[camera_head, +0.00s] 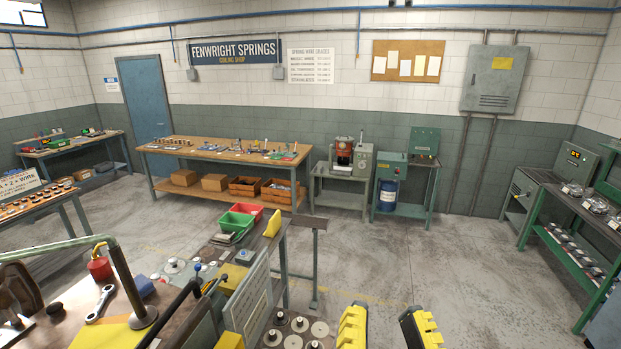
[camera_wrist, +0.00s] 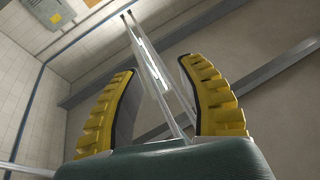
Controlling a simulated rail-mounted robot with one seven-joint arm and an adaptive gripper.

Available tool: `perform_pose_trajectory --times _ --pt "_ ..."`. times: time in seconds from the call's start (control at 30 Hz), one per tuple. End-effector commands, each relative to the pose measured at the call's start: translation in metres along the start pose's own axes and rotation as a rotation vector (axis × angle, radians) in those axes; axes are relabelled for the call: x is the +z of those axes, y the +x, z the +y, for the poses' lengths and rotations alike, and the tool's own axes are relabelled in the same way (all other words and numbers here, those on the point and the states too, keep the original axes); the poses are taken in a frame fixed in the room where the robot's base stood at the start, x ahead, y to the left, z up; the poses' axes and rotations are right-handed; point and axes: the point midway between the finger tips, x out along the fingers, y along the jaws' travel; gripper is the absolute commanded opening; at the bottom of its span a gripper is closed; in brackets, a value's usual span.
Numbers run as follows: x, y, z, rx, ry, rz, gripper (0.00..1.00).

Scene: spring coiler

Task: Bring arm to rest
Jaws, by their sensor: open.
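My gripper (camera_head: 385,328) shows at the bottom edge of the head view, to the right of the near workbench. Its two yellow ribbed fingers stand apart with nothing between them. In the wrist view my gripper (camera_wrist: 161,100) points up toward the ceiling and a light fixture, fingers spread and empty. The rest of my arm is out of the head view.
The near bench holds a wrench (camera_head: 100,304), a curved tube and a red item (camera_head: 100,268). Green and red bins (camera_head: 236,222) stand behind it. A long wooden workbench (camera_head: 222,155) lines the back wall. Open concrete floor (camera_head: 390,255) lies right of centre.

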Motion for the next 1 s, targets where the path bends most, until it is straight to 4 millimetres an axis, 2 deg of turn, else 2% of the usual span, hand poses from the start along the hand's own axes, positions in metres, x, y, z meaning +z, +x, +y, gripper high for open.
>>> perform_pose_trajectory --times 0.03,0.13,1.0 --pt "-0.0148 -0.0045 -0.0035 -0.012 -0.058 0.056 0.39" --pt "-0.0203 -0.0033 -0.0049 -0.014 -0.138 0.085 0.39" --pt "-0.0194 -0.0027 -0.0050 -0.013 -0.145 0.080 0.39"
